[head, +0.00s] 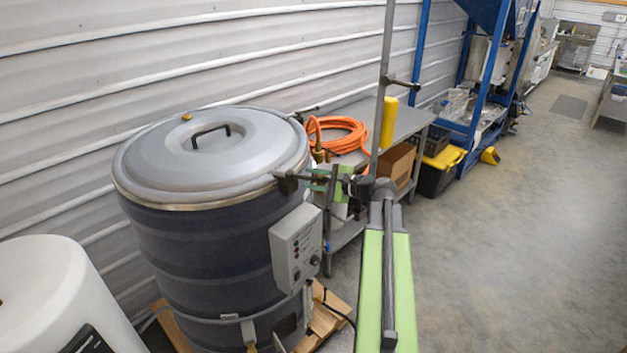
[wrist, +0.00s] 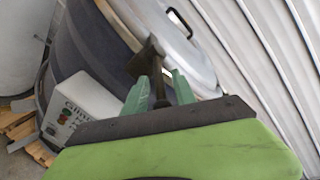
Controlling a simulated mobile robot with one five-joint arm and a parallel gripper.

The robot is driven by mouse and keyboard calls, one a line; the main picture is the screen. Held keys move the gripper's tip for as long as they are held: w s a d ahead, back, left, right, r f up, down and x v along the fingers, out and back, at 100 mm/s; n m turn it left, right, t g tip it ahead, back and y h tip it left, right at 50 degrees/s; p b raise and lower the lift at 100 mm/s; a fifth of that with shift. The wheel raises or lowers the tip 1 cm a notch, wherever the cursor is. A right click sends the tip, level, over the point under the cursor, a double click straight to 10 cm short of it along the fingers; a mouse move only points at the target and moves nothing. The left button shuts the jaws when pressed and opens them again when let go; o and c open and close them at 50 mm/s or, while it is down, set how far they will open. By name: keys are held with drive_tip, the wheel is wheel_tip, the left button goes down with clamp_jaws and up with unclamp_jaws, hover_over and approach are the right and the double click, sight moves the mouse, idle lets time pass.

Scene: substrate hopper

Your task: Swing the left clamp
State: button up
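A dark drum (head: 205,270) with a round grey lid (head: 165,160) stands at the left in the head view. A dark clamp (head: 287,183) sits on the lid's near right rim, with its handle reaching right. The same clamp shows in the wrist view (wrist: 147,58). My gripper (head: 331,182) is at the handle's outer end, beside the drum. In the wrist view my green fingers (wrist: 159,84) stand on both sides of the dark handle. I cannot tell whether they press on it. Another dark clamp (head: 303,114) shows at the lid's far right rim.
A grey control box (head: 297,246) is on the drum's side below the clamp. A bench (head: 408,122) with a coiled orange hose (head: 340,134) stands behind my gripper. A white rounded vessel (head: 55,295) is at front left. Open floor (head: 530,220) lies to the right.

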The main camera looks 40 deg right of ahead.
clamp_jaws()
idle(1.2)
